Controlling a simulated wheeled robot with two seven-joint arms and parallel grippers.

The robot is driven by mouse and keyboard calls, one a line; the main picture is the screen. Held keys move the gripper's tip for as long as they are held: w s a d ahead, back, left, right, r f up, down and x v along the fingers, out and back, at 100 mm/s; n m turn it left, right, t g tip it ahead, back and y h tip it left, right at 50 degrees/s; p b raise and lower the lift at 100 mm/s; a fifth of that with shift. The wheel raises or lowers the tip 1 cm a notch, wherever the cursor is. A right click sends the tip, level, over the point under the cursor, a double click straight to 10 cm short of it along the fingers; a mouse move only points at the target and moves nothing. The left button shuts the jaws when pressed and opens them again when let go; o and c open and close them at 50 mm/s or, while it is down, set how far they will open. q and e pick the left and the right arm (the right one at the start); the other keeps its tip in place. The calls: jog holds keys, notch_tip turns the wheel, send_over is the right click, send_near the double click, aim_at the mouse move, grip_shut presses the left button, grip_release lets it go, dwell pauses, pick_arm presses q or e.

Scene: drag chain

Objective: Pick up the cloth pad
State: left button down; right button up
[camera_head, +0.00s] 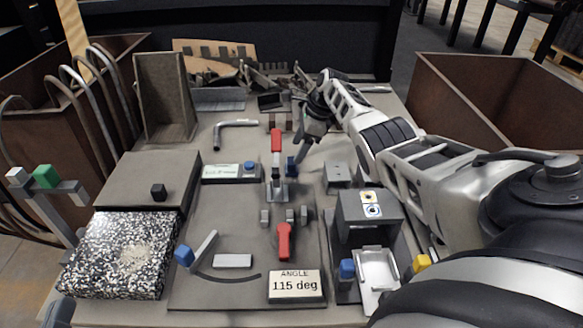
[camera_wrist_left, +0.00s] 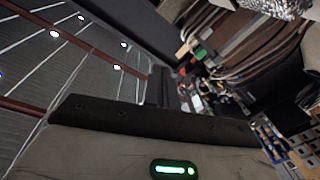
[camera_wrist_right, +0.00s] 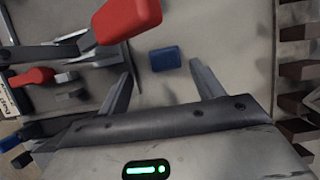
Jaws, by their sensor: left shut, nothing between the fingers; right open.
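The cloth pad (camera_head: 120,252) appears to be the black-and-white speckled slab lying flat at the front left of the bench in the head view. A speckled patch also shows at the top edge of the left wrist view (camera_wrist_left: 282,8). My left gripper (camera_wrist_left: 160,85) is shut and empty, away from the pad; only a grey piece at the lower left corner of the head view may belong to it. My right gripper (camera_head: 298,160) is open and empty over the middle of the bench, far from the pad. Its spread fingers (camera_wrist_right: 162,78) straddle the view of a blue block (camera_wrist_right: 166,58).
A red-handled clamp (camera_head: 276,142) stands beside my right gripper. A raised grey plate (camera_head: 140,180) with a black cube borders the pad's far side. An angle display (camera_head: 295,285) reads 115 deg. Brown bins (camera_head: 495,100) flank the bench. A post with a green block (camera_head: 46,176) stands left.

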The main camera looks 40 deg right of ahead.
aim_at(293, 157)
jog(key=f+b, duration=0.1)
jog(key=w+f+b, duration=0.1)
jog(key=f+b, duration=0.1)
jog(key=shift+a, duration=0.1)
jog(key=shift+b+x, duration=0.8)
jog(key=shift+x, duration=0.1)
jog(key=shift+a, duration=0.1)
pick_arm(q)
notch_tip(293, 157, up, 9)
jog(key=m+t+h, duration=0.4)
jog(key=m+h, duration=0.1)
jog(key=m, duration=0.3)
jog(key=shift+w+a+f, duration=0.2)
jog(key=shift+w+a, duration=0.1)
jog(key=shift+w, duration=0.1)
pick_arm(e)
jog(key=c, duration=1.1)
